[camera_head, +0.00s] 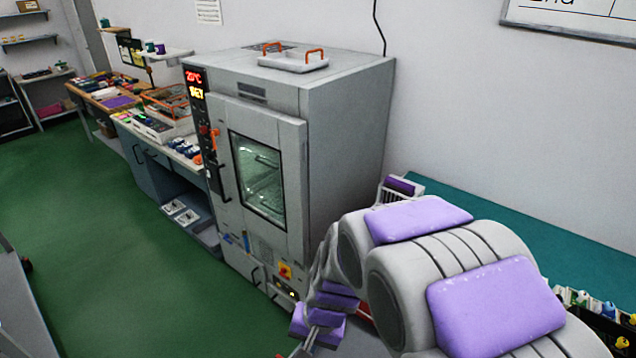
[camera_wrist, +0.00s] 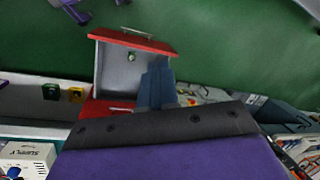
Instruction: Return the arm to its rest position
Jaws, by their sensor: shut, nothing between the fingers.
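My arm (camera_head: 440,260), grey with purple pads, fills the lower right of the head view. It bends down toward the bottom middle, and its far end is largely hidden or cut off there. In the wrist view my gripper (camera_wrist: 156,82) shows as blue-grey fingers standing up from the dark wrist edge. The fingers are together with nothing seen between them. They overlap the right side of an open red-fronted drawer (camera_wrist: 104,72) in the picture. I cannot tell whether they touch it.
A grey oven (camera_head: 345,120) stands left of my arm, with a tray (camera_head: 293,63) on top. A teal bench (camera_head: 540,225) runs along the wall at right. A workbench (camera_head: 140,130) with parts lies beyond the oven. The green floor (camera_head: 110,250) at left is largely clear.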

